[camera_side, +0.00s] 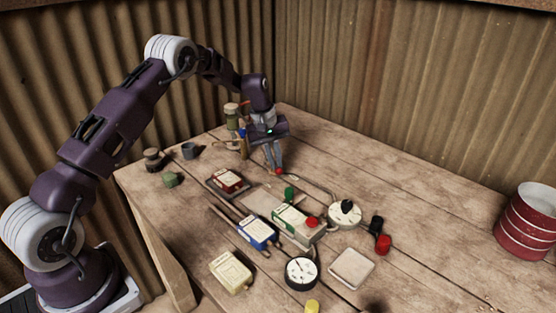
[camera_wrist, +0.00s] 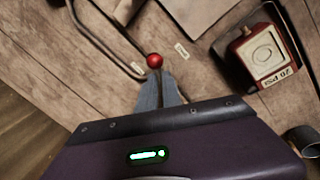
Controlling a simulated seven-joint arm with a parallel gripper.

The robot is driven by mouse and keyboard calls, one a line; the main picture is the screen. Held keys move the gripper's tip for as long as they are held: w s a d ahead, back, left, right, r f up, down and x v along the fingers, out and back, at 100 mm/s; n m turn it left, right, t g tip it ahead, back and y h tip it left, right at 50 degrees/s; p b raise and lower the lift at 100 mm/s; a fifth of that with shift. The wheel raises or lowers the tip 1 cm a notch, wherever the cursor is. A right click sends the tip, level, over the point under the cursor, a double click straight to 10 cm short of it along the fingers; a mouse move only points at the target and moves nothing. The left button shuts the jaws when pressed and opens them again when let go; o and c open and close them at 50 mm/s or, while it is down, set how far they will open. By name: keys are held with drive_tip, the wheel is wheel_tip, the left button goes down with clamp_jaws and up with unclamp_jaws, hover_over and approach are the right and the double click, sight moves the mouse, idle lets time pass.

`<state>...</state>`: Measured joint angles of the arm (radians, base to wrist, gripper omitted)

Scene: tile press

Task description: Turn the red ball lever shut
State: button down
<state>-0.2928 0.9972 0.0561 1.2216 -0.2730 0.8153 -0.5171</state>
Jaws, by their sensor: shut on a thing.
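The red ball (camera_wrist: 155,60) of the lever shows in the wrist view at the tips of my gripper (camera_wrist: 159,78). The fingers are close together on it. A thin dark rod (camera_wrist: 132,36) runs from the ball up and to the left. In the side view the red ball (camera_side: 278,171) is a small spot just under the fingertips of my gripper (camera_side: 276,168), low over the table. The fingers point down. The lever's pivot is not clear in either view, and I cannot tell its exact angle.
A bent pipe (camera_wrist: 95,42) runs close to the left of the ball. A red box (camera_wrist: 262,52) sits to the right, and a pale plate (camera_wrist: 188,12) lies above. Bottles (camera_side: 232,112) stand behind my gripper. Boxes, dials and knobs fill the table's front; its right side (camera_side: 430,190) is mostly clear.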

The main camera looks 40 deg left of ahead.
drive_tip(key=m, duration=0.2)
drive_tip(key=a+m, duration=0.1)
drive_tip(key=m, duration=0.2)
drive_tip(key=shift+s+a+m+g+h, duration=0.2)
drive_tip(key=shift+s+m+g+h, duration=0.1)
drive_tip(key=shift+s, duration=0.1)
drive_tip(key=m, duration=0.2)
drive_tip(key=a+m, duration=0.1)
drive_tip(key=m, duration=0.1)
drive_tip(key=m+g, duration=0.1)
drive_tip(key=shift+s+a+m, duration=0.15)
drive_tip(key=shift+a+m, duration=0.15)
drive_tip(key=shift+m, duration=0.1)
drive_tip(key=c, duration=1.5)
unclamp_jaws()
drive_tip(key=r, duration=0.2)
drive_tip(key=a+r, duration=0.1)
drive_tip(key=r, duration=0.4)
drive_tip(key=shift+a, duration=0.25)
